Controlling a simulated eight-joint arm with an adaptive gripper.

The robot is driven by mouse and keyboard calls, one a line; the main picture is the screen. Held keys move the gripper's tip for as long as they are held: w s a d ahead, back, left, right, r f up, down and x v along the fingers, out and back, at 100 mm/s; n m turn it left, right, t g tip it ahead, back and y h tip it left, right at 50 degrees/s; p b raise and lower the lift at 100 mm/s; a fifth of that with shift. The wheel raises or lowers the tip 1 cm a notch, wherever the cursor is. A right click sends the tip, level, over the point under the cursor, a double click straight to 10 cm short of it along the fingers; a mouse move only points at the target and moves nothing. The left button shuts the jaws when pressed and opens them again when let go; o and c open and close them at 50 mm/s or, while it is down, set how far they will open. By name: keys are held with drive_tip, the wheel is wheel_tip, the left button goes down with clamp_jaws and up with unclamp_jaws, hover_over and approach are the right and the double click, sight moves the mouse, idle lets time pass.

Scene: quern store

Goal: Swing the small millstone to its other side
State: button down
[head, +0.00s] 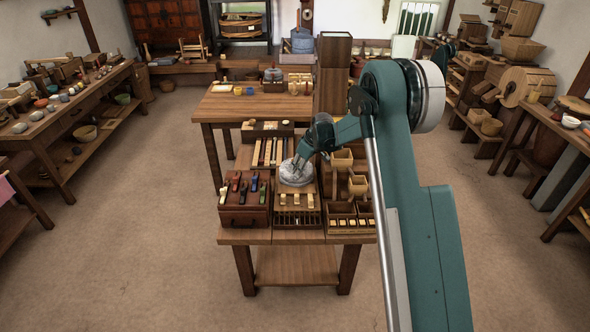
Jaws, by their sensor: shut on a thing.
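The small millstone (295,176) is a pale grey, speckled round disc. It sits on a wooden stand (312,187) in the middle of the near workbench. My gripper (297,164) reaches down from the right onto the top of the stone and is shut on it. The fingertips are too small in this view to tell which part of the stone they grip, and any handle there is hidden. My arm comes in from the right side.
A reddish box with several coloured-handled tools (243,216) stands close left of the stone. Wooden cups (341,160) and small bins (348,222) stand close right. A tall wooden block (332,75) rises behind. The floor around the bench is clear.

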sight(304, 174)
drive_tip(key=d+n+g, duration=0.1)
drive_tip(key=n, duration=0.1)
drive_tip(key=w+d+n, duration=0.1)
drive_tip(key=n, duration=0.2)
drive_tip(key=shift+d+g+y, duration=0.4)
drive_tip(key=c, duration=2.3)
unclamp_jaws()
drive_tip(key=shift+v, duration=6)
drive_tip(key=shift+w, duration=0.1)
